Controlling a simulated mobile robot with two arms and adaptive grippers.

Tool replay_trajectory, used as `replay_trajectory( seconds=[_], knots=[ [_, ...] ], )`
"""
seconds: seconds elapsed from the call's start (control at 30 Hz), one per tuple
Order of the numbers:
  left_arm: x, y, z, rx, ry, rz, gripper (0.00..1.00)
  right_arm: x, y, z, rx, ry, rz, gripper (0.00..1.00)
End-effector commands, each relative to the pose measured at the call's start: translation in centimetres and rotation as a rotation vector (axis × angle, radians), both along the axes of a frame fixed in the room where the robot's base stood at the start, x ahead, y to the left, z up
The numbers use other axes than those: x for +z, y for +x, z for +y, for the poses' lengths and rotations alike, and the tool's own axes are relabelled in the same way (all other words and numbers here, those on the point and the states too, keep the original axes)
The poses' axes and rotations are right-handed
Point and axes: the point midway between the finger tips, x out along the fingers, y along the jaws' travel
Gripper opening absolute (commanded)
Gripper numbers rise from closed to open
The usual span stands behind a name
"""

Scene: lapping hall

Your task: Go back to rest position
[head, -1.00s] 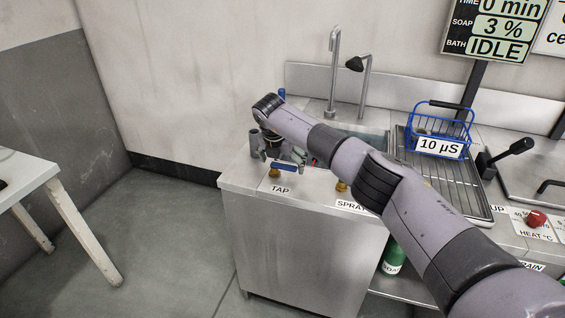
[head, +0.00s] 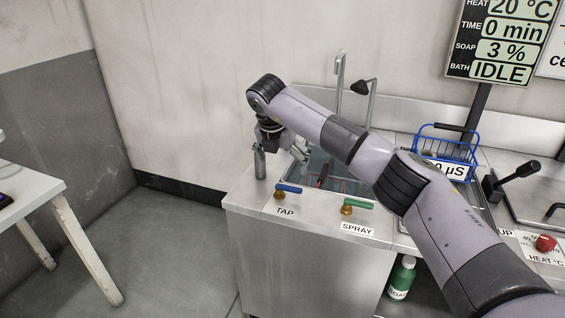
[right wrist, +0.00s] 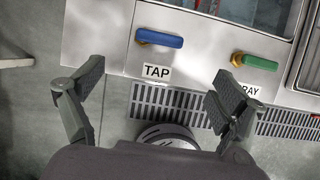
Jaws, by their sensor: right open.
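My right gripper (head: 280,162) is open and empty above the left end of the sink counter, behind the blue tap handle in the head view. In the right wrist view its two fingers (right wrist: 155,95) are spread wide with nothing between them. The blue TAP handle (head: 288,189) and green SPRAY handle (head: 357,204) sit on brass valves at the counter's front, apart from the fingers. Both handles also show in the right wrist view, blue (right wrist: 159,38) and green (right wrist: 260,62). My left gripper is out of view.
The sink basin (head: 318,165) lies beyond the handles, with a tall spout (head: 340,80) behind. A blue wire basket (head: 447,140) stands right of my arm. A white table (head: 30,195) is at the left; the floor between is clear. A green bottle (head: 402,278) stands below the counter.

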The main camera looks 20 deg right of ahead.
Motion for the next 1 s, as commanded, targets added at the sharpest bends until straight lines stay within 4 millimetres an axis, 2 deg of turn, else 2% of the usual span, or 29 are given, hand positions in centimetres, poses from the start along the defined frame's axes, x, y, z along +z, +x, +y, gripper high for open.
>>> replay_trajectory(
  seconds=[0.23,0.33,0.37,0.47,0.5,0.57,0.6,0.73,0.8,0.87,0.97,1.0],
  knots=[
    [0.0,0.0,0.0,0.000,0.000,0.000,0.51,-0.4,0.0,0.2,0.006,0.009,0.006,0.91],
    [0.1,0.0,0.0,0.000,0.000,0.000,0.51,-2.4,-0.2,1.6,0.043,0.068,0.034,0.91],
    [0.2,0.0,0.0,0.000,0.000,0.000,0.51,-3.5,-0.4,2.4,0.063,0.102,0.048,0.91],
    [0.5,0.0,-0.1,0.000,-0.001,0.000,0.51,-8.0,-1.4,6.4,0.146,0.276,0.107,0.91],
    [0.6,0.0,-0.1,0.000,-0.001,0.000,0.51,-10.1,-2.0,8.5,0.180,0.371,0.132,0.91],
    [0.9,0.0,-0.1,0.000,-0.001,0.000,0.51,-13.2,-3.2,11.8,0.220,0.536,0.159,0.91],
    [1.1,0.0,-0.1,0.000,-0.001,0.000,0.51,-15.0,-4.1,14.2,0.237,0.660,0.170,0.91],
    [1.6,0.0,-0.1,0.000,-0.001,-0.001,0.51,-19.4,-6.4,20.1,0.194,1.047,0.147,0.91],
    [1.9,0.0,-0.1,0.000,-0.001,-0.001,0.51,-21.3,-7.1,21.8,0.109,1.231,0.106,0.91],
    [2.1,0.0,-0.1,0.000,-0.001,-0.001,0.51,-23.1,-7.6,22.4,0.004,1.367,0.056,0.91],
    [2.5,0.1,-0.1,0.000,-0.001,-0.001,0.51,-27.1,-8.3,21.5,-0.239,1.532,-0.046,0.91],
    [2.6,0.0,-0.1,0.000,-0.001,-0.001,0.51,-29.1,-8.8,20.5,-0.355,1.572,-0.091,0.91]
  ],
)
